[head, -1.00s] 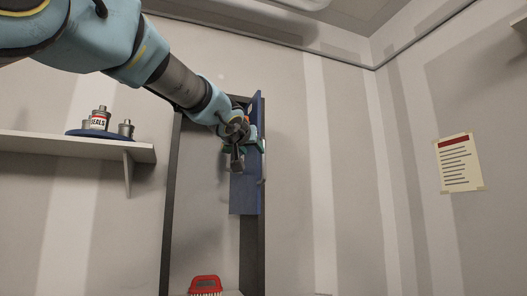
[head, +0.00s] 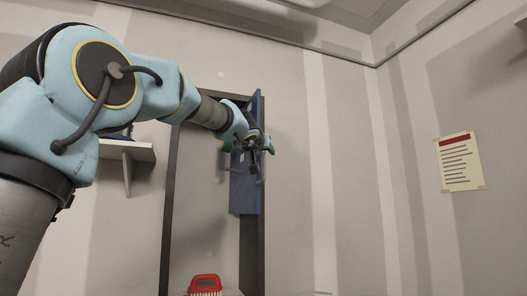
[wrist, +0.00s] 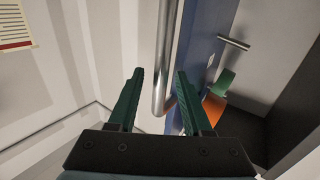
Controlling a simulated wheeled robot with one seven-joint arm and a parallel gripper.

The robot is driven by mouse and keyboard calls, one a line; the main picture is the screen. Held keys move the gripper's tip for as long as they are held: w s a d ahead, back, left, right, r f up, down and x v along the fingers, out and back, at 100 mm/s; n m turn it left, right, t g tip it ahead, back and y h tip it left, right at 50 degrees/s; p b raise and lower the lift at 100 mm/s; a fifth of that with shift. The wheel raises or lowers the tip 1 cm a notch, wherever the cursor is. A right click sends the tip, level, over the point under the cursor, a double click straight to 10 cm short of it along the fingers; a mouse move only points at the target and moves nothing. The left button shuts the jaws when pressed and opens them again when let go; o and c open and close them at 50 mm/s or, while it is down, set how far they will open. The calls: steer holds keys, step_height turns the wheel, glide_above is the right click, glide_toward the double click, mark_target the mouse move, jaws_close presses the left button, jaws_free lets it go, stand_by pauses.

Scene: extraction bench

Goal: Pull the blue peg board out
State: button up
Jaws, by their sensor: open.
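The blue peg board (head: 245,195) stands upright and edge-on in a tall dark-framed recess in the head view. In the wrist view its blue face (wrist: 203,30) runs just right of a vertical metal bar handle (wrist: 162,95). My gripper (head: 260,145) is at the board's right edge, about mid-height. In the wrist view my green fingers (wrist: 159,72) are apart, with the bar appearing between them. I cannot tell whether either finger touches it.
A peg (wrist: 234,43) sticks out from the board, with a green and orange item (wrist: 214,108) lower down. A red brush (head: 206,284) lies at the recess bottom. A wall shelf (head: 140,152) is at left.

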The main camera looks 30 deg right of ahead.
jaws_close()
stand_by(0.4)
stand_by(1.0)
